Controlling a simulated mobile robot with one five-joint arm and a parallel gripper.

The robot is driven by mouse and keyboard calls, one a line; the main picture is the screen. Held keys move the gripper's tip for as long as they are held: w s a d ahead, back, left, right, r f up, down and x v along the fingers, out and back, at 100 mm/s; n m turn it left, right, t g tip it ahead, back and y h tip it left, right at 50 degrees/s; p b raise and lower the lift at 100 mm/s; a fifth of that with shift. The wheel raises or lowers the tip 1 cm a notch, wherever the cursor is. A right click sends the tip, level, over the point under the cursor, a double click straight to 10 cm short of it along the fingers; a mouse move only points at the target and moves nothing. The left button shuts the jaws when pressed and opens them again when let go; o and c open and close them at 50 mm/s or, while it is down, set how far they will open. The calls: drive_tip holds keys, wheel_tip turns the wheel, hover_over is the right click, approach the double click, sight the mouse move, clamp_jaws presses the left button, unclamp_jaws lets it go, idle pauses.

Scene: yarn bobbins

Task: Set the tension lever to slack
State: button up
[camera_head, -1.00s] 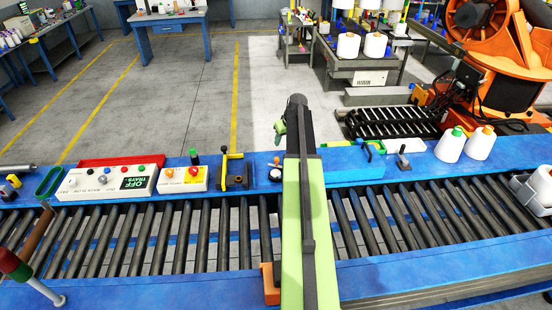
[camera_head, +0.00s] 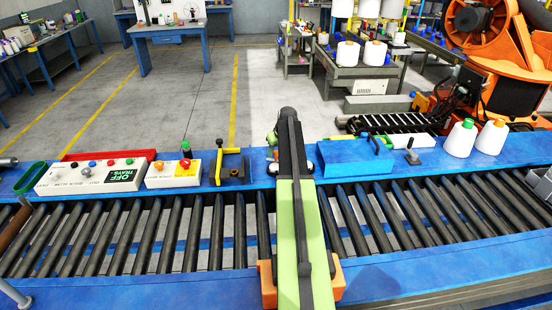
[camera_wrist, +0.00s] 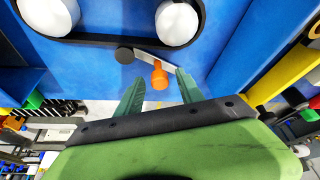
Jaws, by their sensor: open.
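The wrist view shows a small lever with an orange knob (camera_wrist: 160,75), a pale metal arm (camera_wrist: 154,60) and a dark round end (camera_wrist: 124,55). It lies below two white domed discs (camera_wrist: 178,22) on a blue surface. I take it for the tension lever. My gripper (camera_wrist: 160,79) is open, its two green fingers on either side of the orange knob. I cannot tell whether either finger touches it. In the head view my own arm hides the lever; only edges of the disc area show beside it.
A yellow-handled device (camera_head: 230,165) stands left of my arm, beside a white button box (camera_head: 172,174) and a control panel (camera_head: 92,178). A blue box (camera_head: 350,157), a grey lever (camera_head: 412,156) and yarn cones (camera_head: 460,139) are to the right. Rollers (camera_head: 150,235) run along the front.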

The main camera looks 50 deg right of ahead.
drive_tip(key=shift+r, duration=0.1)
clamp_jaws()
drive_tip(key=shift+a, duration=0.1)
idle(1.2)
